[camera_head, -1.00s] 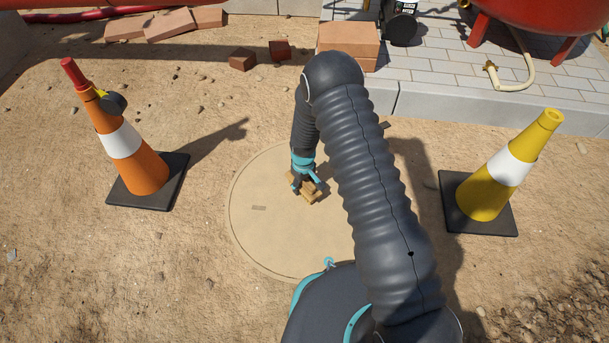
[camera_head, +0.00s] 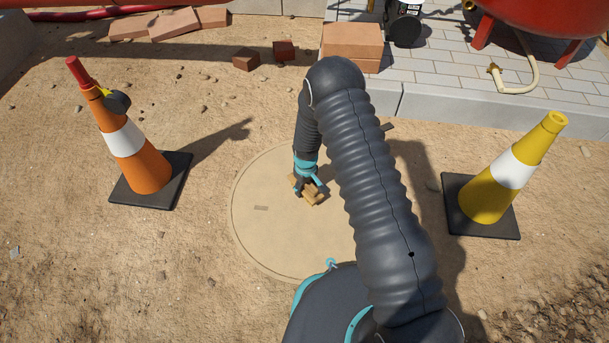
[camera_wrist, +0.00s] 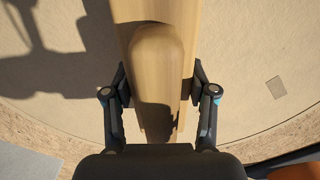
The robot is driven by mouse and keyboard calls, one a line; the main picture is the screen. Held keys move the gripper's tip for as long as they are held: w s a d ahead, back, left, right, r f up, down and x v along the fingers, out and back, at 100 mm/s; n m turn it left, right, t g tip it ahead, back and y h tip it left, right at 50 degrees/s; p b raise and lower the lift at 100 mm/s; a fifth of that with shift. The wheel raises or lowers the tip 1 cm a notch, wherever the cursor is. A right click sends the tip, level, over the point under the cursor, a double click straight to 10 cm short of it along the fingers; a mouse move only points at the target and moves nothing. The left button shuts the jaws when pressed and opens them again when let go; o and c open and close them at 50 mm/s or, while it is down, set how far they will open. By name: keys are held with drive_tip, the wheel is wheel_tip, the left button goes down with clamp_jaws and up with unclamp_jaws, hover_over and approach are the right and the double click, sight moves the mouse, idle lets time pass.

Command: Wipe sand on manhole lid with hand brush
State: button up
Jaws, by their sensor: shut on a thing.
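The round manhole lid (camera_head: 270,230) lies flush in the ground at the middle of the head view, covered in a sandy tan layer. My gripper (camera_head: 310,187) is over the lid's upper right part, shut on the wooden hand brush (camera_head: 313,198). In the wrist view my gripper (camera_wrist: 160,92) has a finger on each side of the brush's pale wooden handle (camera_wrist: 158,50). The bristles are hidden under the wood, and I cannot tell whether they touch the lid. My arm hides the lid's right side.
An orange cone (camera_head: 146,172) stands left of the lid and a yellow cone (camera_head: 487,195) right of it. Bricks (camera_head: 352,42) are stacked behind, by the raised paved edge (camera_head: 450,105). Two loose bricks (camera_head: 246,62) lie on the dirt. Sandy ground around the lid is mostly open.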

drive_tip(key=shift+r+p, duration=1.75)
drive_tip(key=shift+r, duration=2.4)
drive_tip(key=shift+d+r, duration=0.1)
